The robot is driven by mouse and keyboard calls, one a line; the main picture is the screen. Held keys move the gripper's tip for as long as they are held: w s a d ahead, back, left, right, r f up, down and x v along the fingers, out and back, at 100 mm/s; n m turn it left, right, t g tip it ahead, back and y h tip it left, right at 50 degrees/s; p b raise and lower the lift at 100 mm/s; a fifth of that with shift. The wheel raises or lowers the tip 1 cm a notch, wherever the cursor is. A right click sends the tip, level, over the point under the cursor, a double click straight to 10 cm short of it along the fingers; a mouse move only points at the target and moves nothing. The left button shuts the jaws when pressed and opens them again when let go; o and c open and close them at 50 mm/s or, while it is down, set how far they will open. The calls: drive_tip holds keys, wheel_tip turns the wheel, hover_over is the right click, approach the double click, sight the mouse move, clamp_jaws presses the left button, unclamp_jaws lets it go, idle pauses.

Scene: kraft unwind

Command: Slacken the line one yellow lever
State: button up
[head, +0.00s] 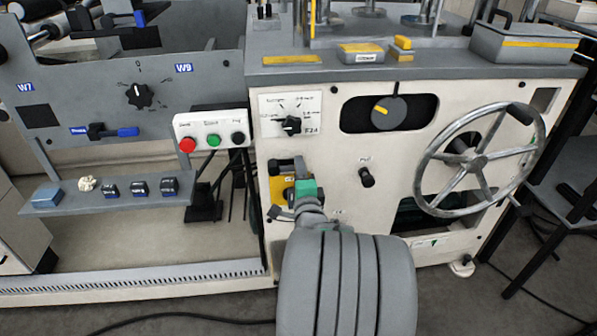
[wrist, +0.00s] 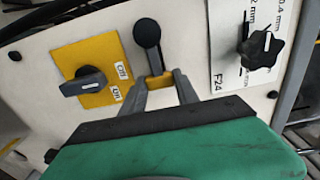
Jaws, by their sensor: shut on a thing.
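A lever with a dark round knob (wrist: 148,34) and a dark stem stands out from the pale panel in the wrist view. A small yellow piece (wrist: 159,82) shows at the foot of its stem. My gripper (wrist: 161,86) has its two grey fingers on either side of this yellow piece and is shut on it. In the head view my gripper (head: 303,188) is at the panel's lower left, and its green body and my arm hide most of the lever there.
Left of the lever is a yellow plate (wrist: 88,70) with a dark rotary switch (wrist: 84,82). Right of it is a black star knob (wrist: 262,48) under a thickness scale. The head view shows a button box (head: 211,140), a dial with a yellow bar (head: 388,112), a black knob (head: 367,177) and a handwheel (head: 478,160).

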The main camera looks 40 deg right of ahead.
clamp_jaws()
drive_tip(key=shift+a, duration=0.1)
idle(0.8)
